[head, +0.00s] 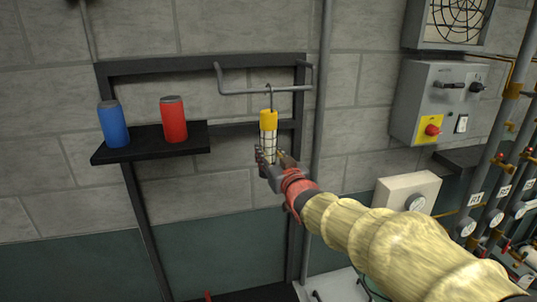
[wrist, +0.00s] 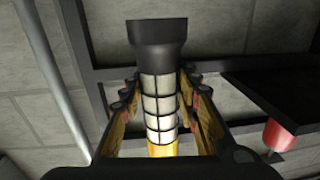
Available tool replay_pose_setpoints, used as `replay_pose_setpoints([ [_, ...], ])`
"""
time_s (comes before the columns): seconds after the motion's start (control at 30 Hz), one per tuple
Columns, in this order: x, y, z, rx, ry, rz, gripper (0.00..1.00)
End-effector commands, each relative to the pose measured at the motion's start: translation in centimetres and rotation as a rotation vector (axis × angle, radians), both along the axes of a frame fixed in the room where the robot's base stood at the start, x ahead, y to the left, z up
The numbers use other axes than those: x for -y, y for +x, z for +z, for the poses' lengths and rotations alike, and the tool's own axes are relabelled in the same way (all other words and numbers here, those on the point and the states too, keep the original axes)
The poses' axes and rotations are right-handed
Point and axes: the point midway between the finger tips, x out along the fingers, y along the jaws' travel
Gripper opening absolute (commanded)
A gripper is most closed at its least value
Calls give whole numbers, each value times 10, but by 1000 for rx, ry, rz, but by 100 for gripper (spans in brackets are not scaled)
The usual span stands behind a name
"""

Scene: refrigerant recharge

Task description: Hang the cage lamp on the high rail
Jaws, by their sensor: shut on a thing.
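The cage lamp (head: 268,121) is upright in the head view, with a yellow top, a white caged body and a thin hook above. My gripper (head: 271,160) is shut around its lower part. In the wrist view the lamp (wrist: 158,100) lies between both fingers, with its dark end at the top of the picture and its yellow part at the bottom. The high rail (head: 240,91) is a grey bar with upturned ends, in front of a black frame. The lamp's hook overlaps the rail in the head view. I cannot tell whether it rests over the bar.
Left of the lamp, a black shelf (head: 155,145) holds a blue can (head: 113,124) and a red can (head: 174,119). A vertical grey pipe (head: 318,150) runs just right of the frame. A grey switch box (head: 437,102) and gauges with pipes stand further right.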

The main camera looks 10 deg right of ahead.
Motion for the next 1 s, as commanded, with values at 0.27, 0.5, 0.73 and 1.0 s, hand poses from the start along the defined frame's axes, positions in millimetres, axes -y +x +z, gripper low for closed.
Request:
replay_pose_setpoints([
  [0.27,0,0,2,3,0,0,37],
  [0.5,0,0,1,1,0,0,51],
  [0.73,0,0,0,0,0,0,53],
  [1.0,2,-12,1,1,0,-1,53],
])
